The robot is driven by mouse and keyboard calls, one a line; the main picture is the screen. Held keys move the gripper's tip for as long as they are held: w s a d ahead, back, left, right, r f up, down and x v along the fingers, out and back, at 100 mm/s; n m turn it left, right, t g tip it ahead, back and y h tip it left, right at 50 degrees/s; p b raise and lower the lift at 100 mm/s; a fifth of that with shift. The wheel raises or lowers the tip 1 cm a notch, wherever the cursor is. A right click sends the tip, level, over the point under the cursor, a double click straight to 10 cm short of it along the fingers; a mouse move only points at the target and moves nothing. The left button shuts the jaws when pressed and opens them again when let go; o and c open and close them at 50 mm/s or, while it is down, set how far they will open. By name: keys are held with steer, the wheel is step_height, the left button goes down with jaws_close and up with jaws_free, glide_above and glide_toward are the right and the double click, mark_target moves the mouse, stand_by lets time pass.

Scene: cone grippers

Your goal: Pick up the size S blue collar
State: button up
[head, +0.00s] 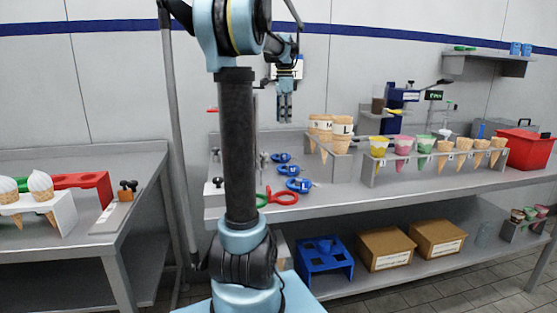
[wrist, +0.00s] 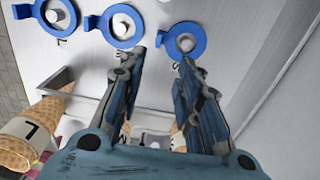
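Three blue ring collars with side tabs sit around pegs on a light board. The size S blue collar (wrist: 200,38) is the rightmost in the wrist view, with a small letter by it partly covered by my right finger. In the head view it appears to be the farthest collar (head: 281,157). The M collar (wrist: 138,24) and L collar (wrist: 70,18) are to its left in the wrist view. My gripper (wrist: 160,60) is open and empty, fingers apart, and also shows in the head view (head: 285,118), raised above the bench and pointing down.
Labelled cones (head: 342,143) stand in a holder right of the collars. A rack of filled and empty cones (head: 402,164) is further right. A red bin (head: 530,150) stands at far right.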

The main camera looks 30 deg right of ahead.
mark_target(284, 154)
step_height(284, 154, down, 17)
steer(key=shift+s+d+r, duration=0.1)
steer(key=shift+r, duration=0.1)
stand_by(0.6)
jaws_close()
